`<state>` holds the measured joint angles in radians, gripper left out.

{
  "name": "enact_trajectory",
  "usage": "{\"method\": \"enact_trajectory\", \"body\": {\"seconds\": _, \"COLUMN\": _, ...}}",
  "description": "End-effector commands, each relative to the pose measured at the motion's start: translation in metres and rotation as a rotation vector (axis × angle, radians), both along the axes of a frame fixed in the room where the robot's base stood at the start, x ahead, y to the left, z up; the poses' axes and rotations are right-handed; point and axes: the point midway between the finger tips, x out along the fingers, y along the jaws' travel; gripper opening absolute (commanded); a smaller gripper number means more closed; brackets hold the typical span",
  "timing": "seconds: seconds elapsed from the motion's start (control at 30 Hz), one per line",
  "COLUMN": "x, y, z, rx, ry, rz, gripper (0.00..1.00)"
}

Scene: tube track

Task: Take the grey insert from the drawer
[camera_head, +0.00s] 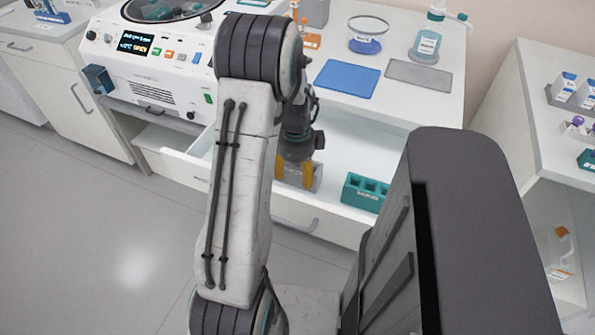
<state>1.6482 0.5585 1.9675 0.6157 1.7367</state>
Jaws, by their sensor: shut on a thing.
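The drawer (336,229) is pulled out below the bench top, and its white inside shows. My gripper (295,174) points down into the drawer, its orange fingers shut on the grey insert (317,178). Only part of the grey insert shows around the fingers, near the drawer's front wall. I cannot tell whether it touches the drawer floor. A teal insert (365,191) with square wells sits in the drawer to the right of my gripper, apart from it. My own arm hides the drawer's left part.
A centrifuge (150,55) stands at the left on the bench. A blue mat (347,78), a grey mat (418,75), a glass dish (367,35) and a wash bottle (427,42) lie or stand above the drawer. A shelf unit (520,120) stands at the right.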

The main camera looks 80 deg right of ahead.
Motion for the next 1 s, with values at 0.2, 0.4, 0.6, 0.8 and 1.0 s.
{"method": "enact_trajectory", "body": {"seconds": 0.2, "x": 0.000, "y": 0.000, "z": 0.001, "rx": -0.001, "ry": 0.000, "rz": 0.000, "gripper": 0.32}}
{"method": "enact_trajectory", "body": {"seconds": 0.4, "x": 0.000, "y": -0.001, "z": 0.009, "rx": -0.003, "ry": 0.001, "rz": 0.000, "gripper": 0.32}}
{"method": "enact_trajectory", "body": {"seconds": 0.6, "x": 0.000, "y": -0.001, "z": 0.035, "rx": -0.005, "ry": 0.000, "rz": 0.000, "gripper": 0.32}}
{"method": "enact_trajectory", "body": {"seconds": 0.8, "x": -0.030, "y": 0.010, "z": 0.059, "rx": -0.003, "ry": 0.001, "rz": -0.007, "gripper": 0.32}}
{"method": "enact_trajectory", "body": {"seconds": 1.0, "x": -0.060, "y": 0.020, "z": 0.079, "rx": -0.003, "ry": 0.001, "rz": -0.005, "gripper": 0.32}}
